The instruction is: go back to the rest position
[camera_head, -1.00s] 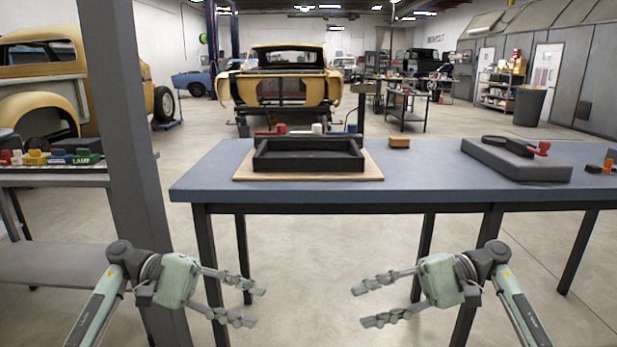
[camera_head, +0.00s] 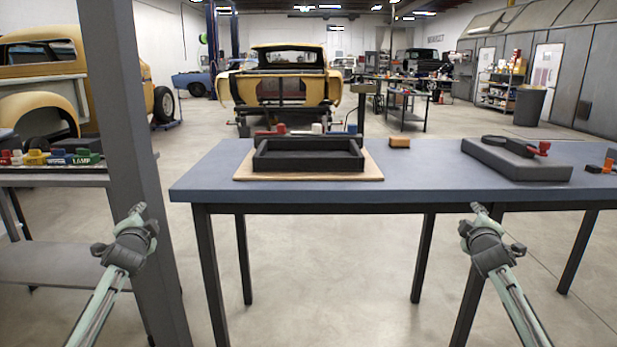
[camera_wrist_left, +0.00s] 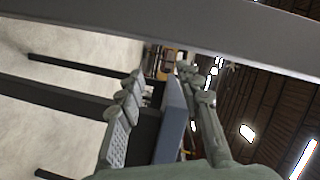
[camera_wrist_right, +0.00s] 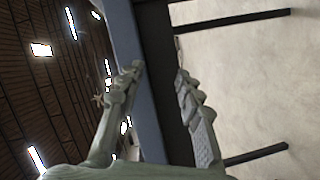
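My left gripper (camera_head: 138,212) is in front of the table at the lower left of the head view, close to a grey post, and points away from me. In the left wrist view its two fingers (camera_wrist_left: 165,85) stand apart with nothing between them. My right gripper (camera_head: 478,210) is in front of the table at the lower right, also pointing forward. In the right wrist view its fingers (camera_wrist_right: 158,75) are apart and empty. Both grippers are clear of the table's top.
A blue-grey table (camera_head: 420,186) stands ahead. On it are a black tray (camera_head: 308,165) on a wooden board (camera_head: 250,179), an orange-brown block (camera_head: 399,142) and a dark grey slab (camera_head: 515,163). A grey post (camera_head: 115,100) and a side shelf (camera_head: 50,180) are at left.

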